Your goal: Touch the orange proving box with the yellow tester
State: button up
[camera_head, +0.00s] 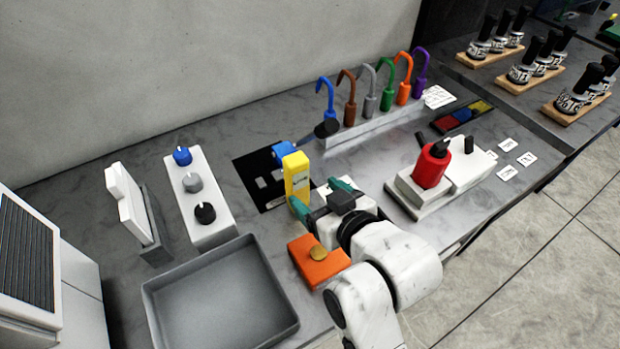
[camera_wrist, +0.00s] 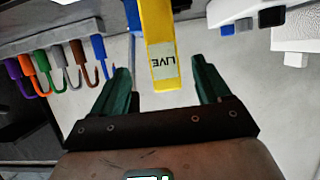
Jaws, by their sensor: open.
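The yellow tester (camera_head: 296,176) stands upright near the dark mat on the bench, with a label on its side. It also shows in the wrist view (camera_wrist: 160,45), where the label reads LIVE. My gripper (camera_head: 322,194) is open, its green fingers pointing toward the tester. In the wrist view the tester's labelled end lies between the two fingers, with gaps on both sides.
A grey tray (camera_head: 222,240) sits left of the orange box. A white block with knobs (camera_head: 222,222) stands behind it. A rack of coloured hooks (camera_head: 375,126) stands at the back. A white device with a red cylinder (camera_head: 433,165) is to the right.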

aim_at(301, 184)
jog(key=x, duration=0.3)
jog(key=shift+w, duration=0.15)
jog(key=shift+s+f+p+x, duration=0.15)
jog(key=shift+p+x, duration=0.2)
jog(key=shift+x, duration=1)
jog(key=shift+s+f+p+x, duration=0.15)
jog(key=shift+p+x, duration=0.15)
jog(key=shift+x, duration=1.05)
jog(key=shift+w+a, duration=0.1)
jog(key=c, duration=1.3)
jog(key=shift+r, duration=0.1)
